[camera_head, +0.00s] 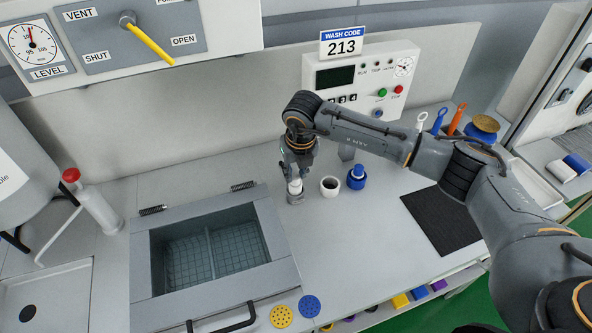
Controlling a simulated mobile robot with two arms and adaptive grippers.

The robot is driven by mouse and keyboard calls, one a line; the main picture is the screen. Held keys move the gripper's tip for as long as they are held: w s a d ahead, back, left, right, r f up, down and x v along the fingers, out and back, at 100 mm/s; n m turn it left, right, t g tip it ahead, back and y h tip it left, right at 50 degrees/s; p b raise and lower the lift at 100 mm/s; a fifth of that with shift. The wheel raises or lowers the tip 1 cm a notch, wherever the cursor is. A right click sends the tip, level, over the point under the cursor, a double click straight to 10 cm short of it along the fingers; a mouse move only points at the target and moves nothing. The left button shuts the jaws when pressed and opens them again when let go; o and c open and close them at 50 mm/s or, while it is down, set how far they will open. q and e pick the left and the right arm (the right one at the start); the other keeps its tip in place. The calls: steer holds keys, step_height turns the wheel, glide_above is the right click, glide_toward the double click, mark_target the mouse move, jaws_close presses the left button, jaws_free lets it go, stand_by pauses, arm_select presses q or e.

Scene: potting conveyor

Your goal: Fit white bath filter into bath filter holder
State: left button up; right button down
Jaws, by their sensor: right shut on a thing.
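My right gripper (296,173) points down over the counter, left of the control box, and is shut on a small white piece, which looks like the white bath filter (295,187). Directly under this piece is a short grey round part (296,198) on the counter, perhaps the holder. The white piece meets or sits in its top; I cannot tell how deep. The gripper fingers partly hide the white piece. My left gripper is not in view.
A white cup with a dark inside (330,187) and a blue fitting (357,177) stand close to the right. An open sunken bath (207,258) lies front left. The control box (362,78) stands behind. A black ribbed mat (440,220) lies at right.

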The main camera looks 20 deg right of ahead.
steer(key=shift+s+b+x, duration=0.2)
steer(key=shift+b+x, duration=0.65)
steer(key=shift+x, duration=0.2)
steer(key=c, duration=1)
jaws_free()
steer(key=shift+c, duration=0.2)
steer(key=shift+r, duration=0.1)
steer(key=v, duration=1.2)
